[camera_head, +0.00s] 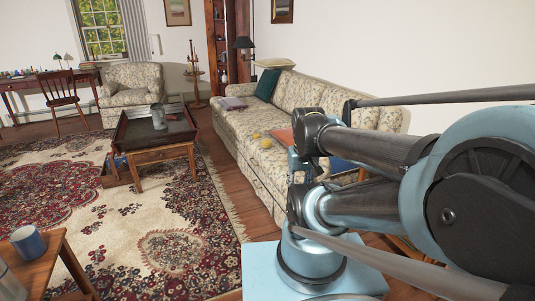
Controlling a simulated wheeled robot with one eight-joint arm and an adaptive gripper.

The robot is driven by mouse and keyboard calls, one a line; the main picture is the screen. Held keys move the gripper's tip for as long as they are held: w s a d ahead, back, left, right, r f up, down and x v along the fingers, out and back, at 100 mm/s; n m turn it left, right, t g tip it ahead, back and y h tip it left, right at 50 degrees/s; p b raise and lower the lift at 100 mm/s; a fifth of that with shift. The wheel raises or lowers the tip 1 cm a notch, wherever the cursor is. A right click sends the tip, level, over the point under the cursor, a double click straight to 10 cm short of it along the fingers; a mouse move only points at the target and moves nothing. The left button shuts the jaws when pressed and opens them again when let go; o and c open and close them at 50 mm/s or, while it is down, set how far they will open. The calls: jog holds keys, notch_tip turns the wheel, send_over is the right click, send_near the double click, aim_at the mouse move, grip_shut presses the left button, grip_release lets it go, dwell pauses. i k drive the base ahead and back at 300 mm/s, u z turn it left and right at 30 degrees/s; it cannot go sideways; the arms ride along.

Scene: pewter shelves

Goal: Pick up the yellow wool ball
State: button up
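A small yellow ball (266,143), likely the wool ball, rests on the seat of the floral sofa (240,128). A second, smaller yellow thing (256,135) lies just behind it to the left. Both are too small for their texture to show. My arm fills the right side of the view, its near links and joints in front of the sofa's right end. I cannot make out the fingers of my gripper.
An orange cushion or book (283,136) lies right of the ball. Purple books (233,103) and a teal pillow (267,85) are farther along the sofa. A wooden coffee table (160,155) stands left. A side table with a blue mug (28,243) is at lower left. Rug between is clear.

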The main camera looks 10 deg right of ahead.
aim_at(266, 143)
jog(key=z, duration=0.05)
jog(key=k, duration=0.3)
jog(key=u, duration=0.85)
jog(key=i, duration=2.3)
jog(key=z, duration=0.4)
